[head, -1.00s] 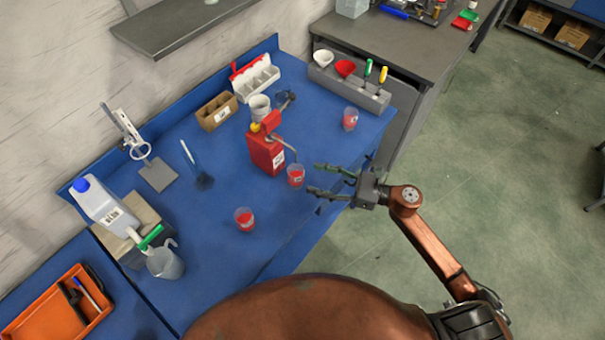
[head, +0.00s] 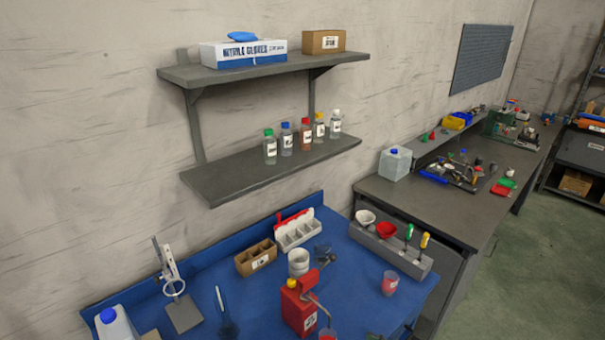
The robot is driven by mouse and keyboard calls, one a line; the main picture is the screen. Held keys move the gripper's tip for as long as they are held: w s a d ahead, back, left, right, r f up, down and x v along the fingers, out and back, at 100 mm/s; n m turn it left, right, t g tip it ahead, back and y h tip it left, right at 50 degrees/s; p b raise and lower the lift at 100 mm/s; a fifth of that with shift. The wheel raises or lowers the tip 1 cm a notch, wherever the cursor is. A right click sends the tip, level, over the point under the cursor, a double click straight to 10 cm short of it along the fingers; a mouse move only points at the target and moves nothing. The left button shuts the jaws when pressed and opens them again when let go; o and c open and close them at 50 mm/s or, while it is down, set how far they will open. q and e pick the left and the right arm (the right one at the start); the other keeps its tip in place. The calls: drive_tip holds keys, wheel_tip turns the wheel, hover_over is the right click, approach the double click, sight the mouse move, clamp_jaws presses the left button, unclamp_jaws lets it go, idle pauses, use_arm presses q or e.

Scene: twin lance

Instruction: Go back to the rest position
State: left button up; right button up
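Neither of my grippers shows in the head view now, and no part of my arms is in the frame. The blue workbench (head: 357,300) lies along the bottom of the view. Another such cup (head: 389,284) stands at the bench's right side.
Two grey wall shelves (head: 240,180) hang above the bench, holding boxes and several small bottles. A grey tray with funnels and screwdrivers (head: 387,246) stands at the bench's back right. A grey side table (head: 420,208) is cluttered. Open floor (head: 515,260) lies at right.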

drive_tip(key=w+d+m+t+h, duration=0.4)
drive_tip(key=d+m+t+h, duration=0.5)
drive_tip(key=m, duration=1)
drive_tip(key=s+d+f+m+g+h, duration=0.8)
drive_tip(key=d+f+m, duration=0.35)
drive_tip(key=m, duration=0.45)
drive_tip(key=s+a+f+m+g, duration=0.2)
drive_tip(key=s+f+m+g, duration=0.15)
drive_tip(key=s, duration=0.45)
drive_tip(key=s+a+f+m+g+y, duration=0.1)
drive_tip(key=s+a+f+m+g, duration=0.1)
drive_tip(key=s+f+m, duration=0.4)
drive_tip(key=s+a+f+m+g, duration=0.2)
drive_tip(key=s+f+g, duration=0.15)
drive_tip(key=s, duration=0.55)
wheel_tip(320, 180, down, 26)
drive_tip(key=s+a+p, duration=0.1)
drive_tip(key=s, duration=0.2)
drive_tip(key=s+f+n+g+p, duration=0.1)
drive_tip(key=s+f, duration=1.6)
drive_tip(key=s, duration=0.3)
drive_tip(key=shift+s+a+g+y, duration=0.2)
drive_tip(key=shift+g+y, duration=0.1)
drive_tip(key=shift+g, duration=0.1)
